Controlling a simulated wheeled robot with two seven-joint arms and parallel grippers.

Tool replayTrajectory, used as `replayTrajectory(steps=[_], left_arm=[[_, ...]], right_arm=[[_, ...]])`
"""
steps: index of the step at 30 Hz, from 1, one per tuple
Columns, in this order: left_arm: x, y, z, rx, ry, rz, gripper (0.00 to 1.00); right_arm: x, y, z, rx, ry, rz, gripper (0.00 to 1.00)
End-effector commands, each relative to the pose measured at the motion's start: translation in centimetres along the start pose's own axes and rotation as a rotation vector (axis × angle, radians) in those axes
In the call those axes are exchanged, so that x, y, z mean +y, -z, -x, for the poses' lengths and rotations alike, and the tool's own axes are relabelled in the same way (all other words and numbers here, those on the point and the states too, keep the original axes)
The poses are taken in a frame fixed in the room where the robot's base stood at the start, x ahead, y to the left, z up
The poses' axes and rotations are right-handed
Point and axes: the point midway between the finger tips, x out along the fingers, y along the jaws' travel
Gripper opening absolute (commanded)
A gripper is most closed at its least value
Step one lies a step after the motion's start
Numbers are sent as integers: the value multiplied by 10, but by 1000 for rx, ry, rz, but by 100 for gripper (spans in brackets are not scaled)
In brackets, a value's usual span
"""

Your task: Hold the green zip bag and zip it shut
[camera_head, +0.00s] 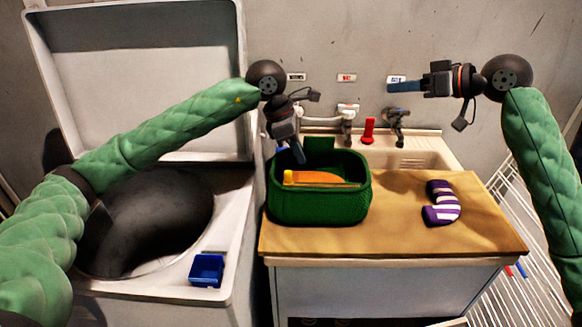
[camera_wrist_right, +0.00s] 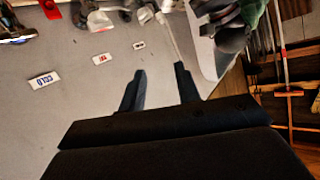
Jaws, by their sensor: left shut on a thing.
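The green zip bag (camera_head: 318,205) stands upright on the wooden counter with its top open. An orange thing with a yellow end (camera_head: 322,178) lies inside it. A green flap stands up at the bag's back edge. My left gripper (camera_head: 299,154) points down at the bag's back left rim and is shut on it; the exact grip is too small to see. My right gripper (camera_head: 392,87) is up in the air, right of and well above the bag, pointing left. In the right wrist view its two fingers (camera_wrist_right: 160,88) are apart with nothing between them.
A purple and white striped sock (camera_head: 441,203) lies on the counter (camera_head: 400,235) right of the bag. Behind are a sink (camera_head: 425,150), taps and a red bottle (camera_head: 369,131). At left is an open-lidded washer with a blue box (camera_head: 207,270) on its edge. A wire rack stands right.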

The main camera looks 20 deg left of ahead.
Motion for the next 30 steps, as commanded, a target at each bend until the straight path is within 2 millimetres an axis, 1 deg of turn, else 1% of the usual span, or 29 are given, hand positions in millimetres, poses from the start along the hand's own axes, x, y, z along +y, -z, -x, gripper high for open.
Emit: replayTrajectory(steps=[1, 5, 9, 14, 18, 21, 24, 27, 30], left_arm=[[0, 0, 0, -1, 0, 0, 0], [0, 0, 0, 0, 0, 0, 0], [0, 0, 0, -1, 0, 0, 0], [0, 0, 0, 0, 0, 0, 0], [0, 0, 0, -1, 0, 0, 0], [0, 0, 0, -1, 0, 0, 0], [0, 0, 0, 0, 0, 0, 0], [0, 0, 0, 0, 0, 0, 0], [0, 0, 0, 0, 0, 0, 0]], right_arm=[[-17, 6, -10, -40, 28, 35, 33], [-57, 10, -31, -150, 97, 118, 33], [-98, 9, -50, -275, 163, 212, 33], [-142, 4, -65, -424, 232, 324, 33], [-175, -5, -73, -560, 284, 425, 33], [-195, -11, -76, -654, 316, 493, 33], [-210, -18, -76, -735, 341, 548, 33], [-220, -23, -76, -798, 358, 590, 33], [-226, -26, -76, -840, 369, 616, 33]])
